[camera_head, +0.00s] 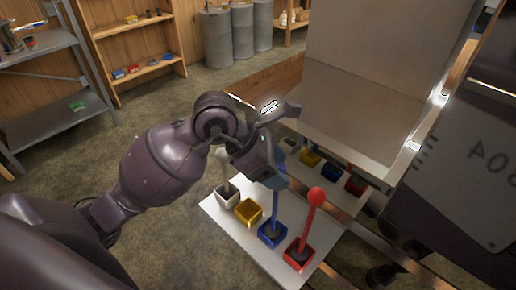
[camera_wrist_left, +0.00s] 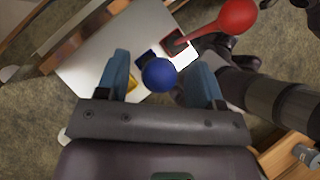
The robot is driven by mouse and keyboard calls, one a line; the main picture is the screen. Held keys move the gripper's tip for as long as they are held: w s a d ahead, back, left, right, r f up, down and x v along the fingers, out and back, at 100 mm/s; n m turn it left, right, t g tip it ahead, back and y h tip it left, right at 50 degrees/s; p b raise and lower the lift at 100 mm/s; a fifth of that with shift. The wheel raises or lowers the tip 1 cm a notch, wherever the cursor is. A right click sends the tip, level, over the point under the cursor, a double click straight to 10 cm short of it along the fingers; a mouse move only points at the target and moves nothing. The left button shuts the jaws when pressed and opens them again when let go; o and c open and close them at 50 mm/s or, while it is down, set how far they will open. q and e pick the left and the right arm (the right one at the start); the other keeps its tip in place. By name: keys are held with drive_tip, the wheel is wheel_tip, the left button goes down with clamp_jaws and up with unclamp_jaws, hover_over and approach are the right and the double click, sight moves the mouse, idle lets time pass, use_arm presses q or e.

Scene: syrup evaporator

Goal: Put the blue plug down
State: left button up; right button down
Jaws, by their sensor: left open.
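The blue plug stands upright in the blue socket (camera_head: 272,234), its shaft (camera_head: 276,205) rising to my left gripper (camera_head: 274,172). Its ball top is hidden by the gripper in the head view. In the left wrist view the blue ball (camera_wrist_left: 158,73) shows between the two spread fingers of my left gripper (camera_wrist_left: 158,62), with gaps on both sides. The gripper is open around the ball.
The red plug (camera_head: 316,196) stands in the red socket (camera_head: 299,253), close on the right. A white plug (camera_head: 224,160) stands in the pale socket (camera_head: 227,196). The yellow socket (camera_head: 249,211) is empty. A large metal panel (camera_head: 380,60) rises behind the white board (camera_head: 237,234).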

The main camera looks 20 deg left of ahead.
use_arm(q)
drive_tip(key=v, duration=1)
drive_tip(key=s+d+n+h, duration=0.2)
drive_tip(key=d+n+h, duration=0.2)
drive_tip(key=n+h, duration=0.5)
drive_tip(key=w+a+f+n+t+y, duration=0.2)
drive_tip(key=a+f+n+t+y, duration=0.3)
drive_tip(key=n+t, duration=0.6)
drive_tip(key=w+a+f+n+t+y, duration=0.2)
drive_tip(key=a+f+n+t+y, duration=0.35)
drive_tip(key=n, duration=0.85)
drive_tip(key=s+a+f+n+g+y, duration=0.1)
drive_tip(key=s+f+n+g+y, duration=0.2)
drive_tip(key=f+n, duration=0.4)
drive_tip(key=s+a+f+n+g+y, duration=0.1)
drive_tip(key=s+f+n+g+y, duration=0.2)
drive_tip(key=f, duration=1.5)
drive_tip(key=s+n+g, duration=0.2)
drive_tip(key=s+n, duration=0.2)
drive_tip(key=shift+s+b, duration=0.3)
drive_tip(key=shift+s, duration=0.05)
use_arm(e)
drive_tip(key=shift+f, duration=0.3)
